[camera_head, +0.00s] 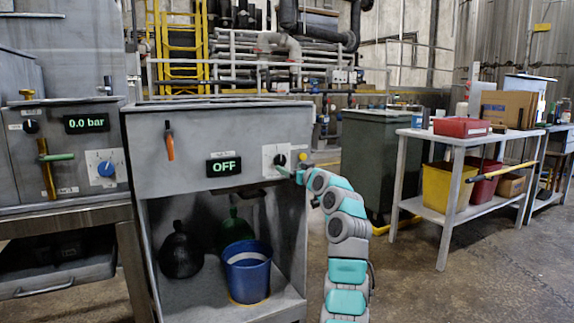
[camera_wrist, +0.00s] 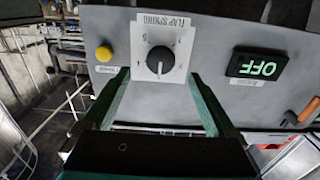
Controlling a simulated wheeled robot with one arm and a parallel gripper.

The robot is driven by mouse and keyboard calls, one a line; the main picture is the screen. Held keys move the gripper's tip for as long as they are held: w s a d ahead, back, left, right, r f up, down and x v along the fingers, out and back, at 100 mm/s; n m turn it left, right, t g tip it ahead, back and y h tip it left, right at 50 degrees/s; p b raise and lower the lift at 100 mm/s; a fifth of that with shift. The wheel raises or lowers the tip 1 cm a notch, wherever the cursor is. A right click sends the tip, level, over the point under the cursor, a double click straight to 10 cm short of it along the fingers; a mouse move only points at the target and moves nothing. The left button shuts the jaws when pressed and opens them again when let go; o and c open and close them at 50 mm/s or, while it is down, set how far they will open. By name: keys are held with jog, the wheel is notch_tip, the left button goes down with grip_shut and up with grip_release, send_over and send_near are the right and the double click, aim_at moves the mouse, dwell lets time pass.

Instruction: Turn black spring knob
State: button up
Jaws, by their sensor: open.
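The black spring knob (camera_head: 279,159) sits on a white dial plate at the right of the grey panel's front. In the wrist view, which is upside down, the black knob (camera_wrist: 160,60) is in the upper middle, under a label that seems to read "FLAP SPRING". My gripper (camera_head: 286,172) is just in front of the panel, by the lower edge of the dial plate. In the wrist view my gripper's two green fingers (camera_wrist: 157,74) are spread wide on either side of the knob, with nothing between them. I cannot tell the exact gap to the panel.
A yellow button (camera_wrist: 103,54) is beside the knob. A display (camera_head: 223,167) reads "OFF", with an orange-handled lever (camera_head: 169,146) farther left. Below is an open compartment with a blue bucket (camera_head: 246,274). A white table (camera_head: 440,220) stands right, with clear floor before it.

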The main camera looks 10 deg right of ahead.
aim_at(281, 162)
jog(key=p+x, duration=0.1)
jog(key=x, duration=0.2)
jog(key=shift+w+a+r, duration=0.1)
jog(key=shift+w+r, duration=0.05)
jog(key=shift+p+x, duration=0.95)
jog(key=shift+x, duration=0.4)
jog(key=shift+p+x, duration=0.5)
jog(key=shift+x, duration=0.3)
jog(key=c, duration=1.4)
